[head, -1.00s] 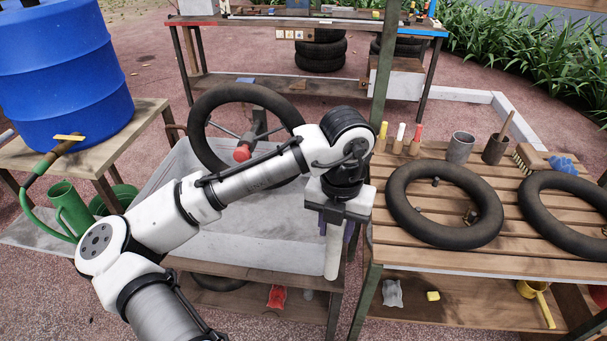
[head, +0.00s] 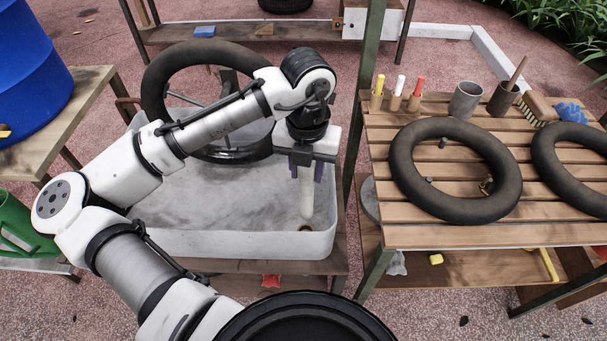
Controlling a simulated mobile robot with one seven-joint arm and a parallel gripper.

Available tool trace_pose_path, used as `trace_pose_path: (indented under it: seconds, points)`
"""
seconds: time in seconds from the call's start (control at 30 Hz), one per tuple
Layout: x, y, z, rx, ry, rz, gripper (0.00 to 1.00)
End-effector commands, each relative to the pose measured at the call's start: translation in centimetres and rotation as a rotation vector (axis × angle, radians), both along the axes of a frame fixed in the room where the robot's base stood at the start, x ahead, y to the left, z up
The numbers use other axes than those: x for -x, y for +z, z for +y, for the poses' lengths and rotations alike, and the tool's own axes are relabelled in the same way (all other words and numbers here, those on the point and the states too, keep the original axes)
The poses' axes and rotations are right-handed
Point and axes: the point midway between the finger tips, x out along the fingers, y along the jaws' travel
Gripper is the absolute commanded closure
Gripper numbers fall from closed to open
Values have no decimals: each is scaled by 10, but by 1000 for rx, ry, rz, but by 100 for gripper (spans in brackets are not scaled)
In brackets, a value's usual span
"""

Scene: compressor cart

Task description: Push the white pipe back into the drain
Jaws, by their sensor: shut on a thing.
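The white pipe (head: 306,201) is upright in my gripper (head: 306,176), whose purple-padded fingers are shut on its upper part. The pipe hangs down inside the right end of the grey-white basin (head: 225,243). The drain (head: 306,228) shows as a small brownish ring in the basin floor, right at the pipe's lower end. I cannot tell whether the pipe's tip touches the drain, enters it or hovers just above it. The top of the pipe is hidden by the gripper.
A black tyre on a wheel stand (head: 153,85) stands at the back of the basin. A green post (head: 366,90) rises close to the right of my gripper. The slatted bench (head: 455,237) holds tyre tubes, markers and cups. A blue barrel (head: 30,80) stands at the left.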

Motion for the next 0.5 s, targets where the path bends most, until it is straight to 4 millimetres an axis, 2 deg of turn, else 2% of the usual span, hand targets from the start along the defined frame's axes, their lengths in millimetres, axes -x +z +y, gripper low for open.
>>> trace_pose_path:
  seconds: [0.03,0.1,0.5]
  points:
    - [0,-12,1,-2,1,1,100]
    - [0,-17,0,-1,1,0,100]
    - [0,-17,0,0,1,0,100]
